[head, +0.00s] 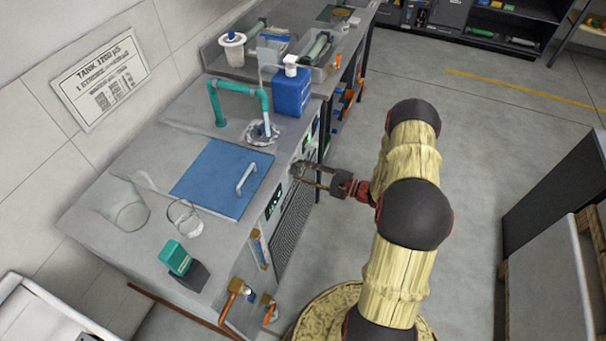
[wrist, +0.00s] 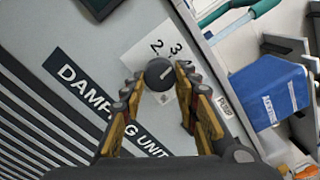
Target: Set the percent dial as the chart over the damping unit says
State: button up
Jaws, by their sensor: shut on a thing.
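The dial (wrist: 160,74) is a dark round knob with a pale mark on a white number plate (wrist: 150,48), on the front of the damping unit (wrist: 40,18). The mark slants toward the upper right; a 2 and a 3 show, the other numbers are partly hidden. My gripper (wrist: 158,82) is shut on the dial, one finger on each side. In the head view my gripper (head: 298,172) reaches the unit's front (head: 292,215), and the dial is too small to make out. The chart (head: 98,80) on the wall reads "TANK 1200 µS" and "1 STROKE"; its smaller lines are unreadable.
The counter holds a blue lid (head: 215,175) with a handle, a teal pipe (head: 236,88), a blue jug (head: 291,92), a glass beaker (head: 125,208) and a teal box (head: 175,257). Valves with orange handles stick out low at the near end. Open floor lies right of the unit.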

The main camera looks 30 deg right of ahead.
jog(key=shift+n+b, duration=0.35)
jog(key=shift+n, duration=0.45)
jog(key=o, duration=1.1)
jog(key=shift+o, duration=0.3)
jog(key=v, duration=1.2)
jog(key=shift+d, duration=0.1)
